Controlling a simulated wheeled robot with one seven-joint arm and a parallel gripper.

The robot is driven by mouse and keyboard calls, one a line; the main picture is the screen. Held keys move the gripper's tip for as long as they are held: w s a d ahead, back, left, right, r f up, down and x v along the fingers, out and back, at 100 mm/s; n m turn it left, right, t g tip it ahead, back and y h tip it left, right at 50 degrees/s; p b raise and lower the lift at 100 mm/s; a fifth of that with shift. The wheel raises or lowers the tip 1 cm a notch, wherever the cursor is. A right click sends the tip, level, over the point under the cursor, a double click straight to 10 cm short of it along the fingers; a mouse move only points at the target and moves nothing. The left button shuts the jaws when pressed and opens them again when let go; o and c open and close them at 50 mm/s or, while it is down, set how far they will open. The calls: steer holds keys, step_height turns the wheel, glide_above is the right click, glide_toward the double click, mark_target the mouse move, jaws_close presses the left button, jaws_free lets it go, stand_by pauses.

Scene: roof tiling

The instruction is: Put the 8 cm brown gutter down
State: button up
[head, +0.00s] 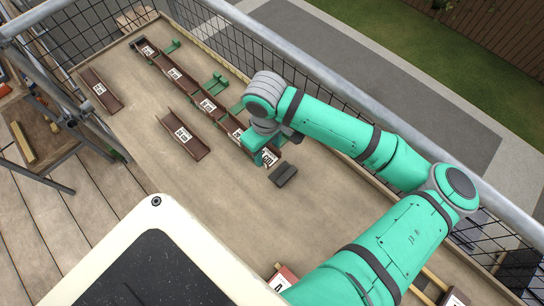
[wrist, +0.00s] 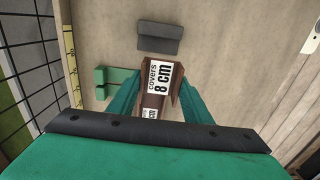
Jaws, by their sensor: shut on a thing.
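The 8 cm brown gutter (wrist: 175,77), a short channel with a white "covers 8 cm" label, is between the two green fingers of my gripper (wrist: 160,98), which is shut on it. In the head view my gripper (head: 266,152) is at the near right end of a row of brown gutters (head: 191,88) along the board's far edge. The held gutter lines up with this row, and another labelled gutter (wrist: 150,114) shows just behind it in the wrist view. I cannot tell whether the held piece rests on a support or touches its neighbour.
Green brackets (head: 217,84) stand along the row; one (wrist: 118,76) is beside the held gutter. A dark grey block (head: 283,174) lies just beyond its free end. Two loose brown gutters (head: 183,136) (head: 101,91) lie on the board. A mesh railing (head: 225,45) borders the far side.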

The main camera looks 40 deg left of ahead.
mark_target(272, 157)
steer(key=shift+w+d+f, duration=0.4)
steer(key=shift+f, duration=0.25)
steer(key=shift+d+f, duration=0.1)
steer(key=shift+f, duration=1.6)
steer(key=shift+f, duration=0.4)
steer(key=o, duration=1.1)
steer(key=shift+w, duration=0.1)
steer(key=shift+c, duration=0.2)
step_height(272, 157, up, 13)
steer(key=shift+f, duration=0.1)
